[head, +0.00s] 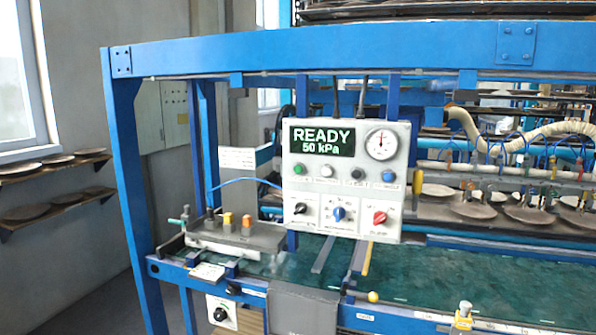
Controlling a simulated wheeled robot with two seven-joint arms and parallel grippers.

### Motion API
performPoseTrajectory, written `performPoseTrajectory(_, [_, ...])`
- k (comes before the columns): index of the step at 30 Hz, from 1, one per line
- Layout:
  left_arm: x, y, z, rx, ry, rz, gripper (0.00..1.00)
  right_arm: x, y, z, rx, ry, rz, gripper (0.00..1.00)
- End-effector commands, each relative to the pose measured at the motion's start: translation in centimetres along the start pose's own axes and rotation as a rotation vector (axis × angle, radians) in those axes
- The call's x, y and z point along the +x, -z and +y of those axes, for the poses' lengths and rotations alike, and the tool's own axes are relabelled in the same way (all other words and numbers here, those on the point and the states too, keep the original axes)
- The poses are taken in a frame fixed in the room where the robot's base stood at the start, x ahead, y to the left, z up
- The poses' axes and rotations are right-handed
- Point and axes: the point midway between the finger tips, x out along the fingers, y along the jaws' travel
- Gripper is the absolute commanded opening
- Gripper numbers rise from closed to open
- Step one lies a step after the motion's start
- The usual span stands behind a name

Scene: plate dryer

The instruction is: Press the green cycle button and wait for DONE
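A grey control panel (341,215) hangs on the blue machine frame, near the middle of the head view. Its display (321,141) reads "READY" and "50 kPa" in light letters on dark. The green button (300,169) sits at the left end of the row just under the display. To its right in that row are a white button (327,171), a dark one (357,174) and a blue one (387,176). A round dial gauge (381,144) is at the panel's upper right. Neither gripper shows in the head view.
A blue beam (330,52) crosses above the panel. Below the row are a dark, a blue and a red knob (379,217). A ledge with small blocks (235,235) stands left of the panel. Plates (470,209) lie at the right. Space before the panel looks clear.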

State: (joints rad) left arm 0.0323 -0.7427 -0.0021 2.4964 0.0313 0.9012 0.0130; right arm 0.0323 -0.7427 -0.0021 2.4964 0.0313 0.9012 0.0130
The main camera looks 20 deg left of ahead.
Motion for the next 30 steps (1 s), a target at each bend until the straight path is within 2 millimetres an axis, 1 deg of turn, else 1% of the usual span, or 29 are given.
performPoseTrajectory(1, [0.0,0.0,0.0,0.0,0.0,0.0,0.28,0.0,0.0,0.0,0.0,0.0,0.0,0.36])
performPoseTrajectory(6, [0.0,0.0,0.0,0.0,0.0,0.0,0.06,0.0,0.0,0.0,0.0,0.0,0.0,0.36])
performPoseTrajectory(8, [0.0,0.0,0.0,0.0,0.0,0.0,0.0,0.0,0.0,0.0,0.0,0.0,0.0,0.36])
performPoseTrajectory(30, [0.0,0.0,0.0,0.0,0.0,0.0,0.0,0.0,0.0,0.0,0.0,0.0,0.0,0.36])
